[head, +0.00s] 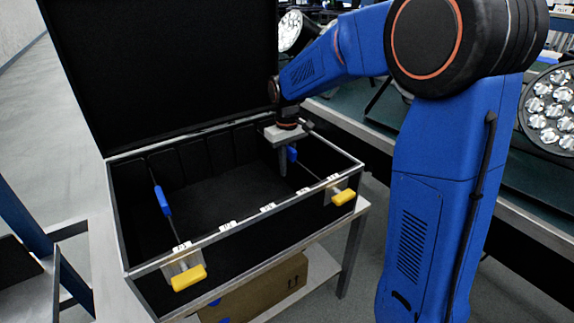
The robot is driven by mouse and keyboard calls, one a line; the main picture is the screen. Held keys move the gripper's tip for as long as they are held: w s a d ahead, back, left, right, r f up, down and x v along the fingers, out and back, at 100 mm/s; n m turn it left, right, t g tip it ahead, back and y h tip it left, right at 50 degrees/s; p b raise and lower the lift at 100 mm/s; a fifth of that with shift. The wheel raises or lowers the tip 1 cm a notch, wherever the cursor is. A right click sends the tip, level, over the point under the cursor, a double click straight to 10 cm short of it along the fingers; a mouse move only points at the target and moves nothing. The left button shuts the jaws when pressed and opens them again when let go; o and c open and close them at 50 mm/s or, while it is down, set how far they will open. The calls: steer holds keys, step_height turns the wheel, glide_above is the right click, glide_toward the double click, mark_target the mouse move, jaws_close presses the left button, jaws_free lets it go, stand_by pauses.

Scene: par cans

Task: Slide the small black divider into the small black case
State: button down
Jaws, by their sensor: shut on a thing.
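The small black case (240,249) stands open on a stand, with pale metal edges and its tall black lid (165,70) raised behind. My gripper (284,168) points down into the right part of the case. It is shut on the small black divider at its blue grip (292,154), which is partly hidden behind the fingers. The divider's thin edge (312,173) runs toward the front rim near the right end. Its lower part is hidden in the dark interior, so I cannot tell how deep it sits.
Another divider edge with a blue grip (162,201) crosses the case at the left. Yellow latches (189,278) and white labels (227,225) are on the front rim. A cardboard box (255,292) sits below. Par cans (549,108) stand on a bench at right.

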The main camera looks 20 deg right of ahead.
steer(key=c, duration=1.6)
jaws_free()
steer(key=shift+c, duration=0.2)
step_height(320, 180, up, 17)
steer(key=shift+r, duration=0.2)
steer(key=s+d+f+m+t, duration=0.1)
steer(key=s+f, duration=0.3)
steer(key=s, duration=0.7)
steer(key=s+d+f+m+t, duration=0.1)
steer(key=s+d+f+t, duration=0.1)
steer(key=s, duration=0.9)
steer(key=s+d+f+m+t, duration=0.1)
steer(key=s+d+f, duration=0.3)
steer(key=s, duration=0.7)
steer(key=shift+s+f+m+t, duration=0.2)
steer(key=shift+f+m+t, duration=0.15)
steer(key=shift+f, duration=0.55)
